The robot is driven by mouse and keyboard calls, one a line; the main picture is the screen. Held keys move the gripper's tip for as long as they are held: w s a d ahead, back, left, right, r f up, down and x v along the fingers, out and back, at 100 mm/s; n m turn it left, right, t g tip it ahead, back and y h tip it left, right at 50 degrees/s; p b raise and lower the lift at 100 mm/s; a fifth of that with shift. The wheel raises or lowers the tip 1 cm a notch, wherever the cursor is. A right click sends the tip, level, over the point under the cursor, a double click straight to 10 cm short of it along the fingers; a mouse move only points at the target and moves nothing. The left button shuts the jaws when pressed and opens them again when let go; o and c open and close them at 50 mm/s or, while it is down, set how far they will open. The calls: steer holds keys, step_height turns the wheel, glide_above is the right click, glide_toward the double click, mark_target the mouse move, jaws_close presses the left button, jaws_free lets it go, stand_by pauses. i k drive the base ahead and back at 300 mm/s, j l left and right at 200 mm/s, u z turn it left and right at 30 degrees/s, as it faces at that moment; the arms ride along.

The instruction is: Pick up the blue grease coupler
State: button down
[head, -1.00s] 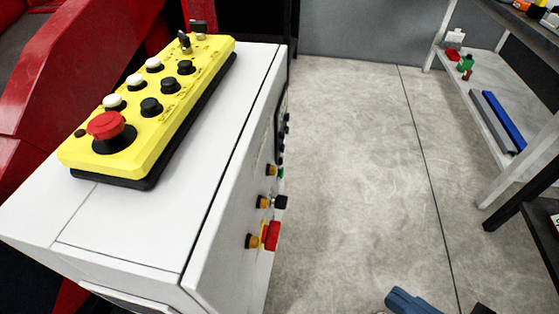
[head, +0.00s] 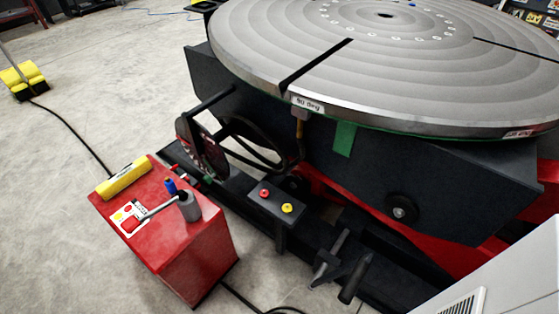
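A small upright blue piece (head: 170,186), which looks like the blue grease coupler, is on top of a red box (head: 180,265) at the lower left of the head view. It stands just behind a grey cylinder (head: 189,208) with a grey lever arm. Its lower end is partly hidden, so I cannot tell how it is seated. A second, tiny blue spot (head: 412,3) shows on the turntable at the top edge, too small to make out. My gripper is not in view.
A large round metal turntable (head: 360,60) on a dark tilting base overhangs at the upper right. A yellow cylinder (head: 123,180) lies on the red box's far edge. A black cable (head: 75,135) crosses the floor. Open concrete (head: 40,220) lies to the left.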

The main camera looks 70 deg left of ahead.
mark_target(169, 184)
steer(key=u, duration=2.5)
steer(key=i+j+u, duration=0.15)
steer(key=u, duration=0.3)
steer(key=i+u, duration=0.45)
steer(key=k+l, duration=0.05)
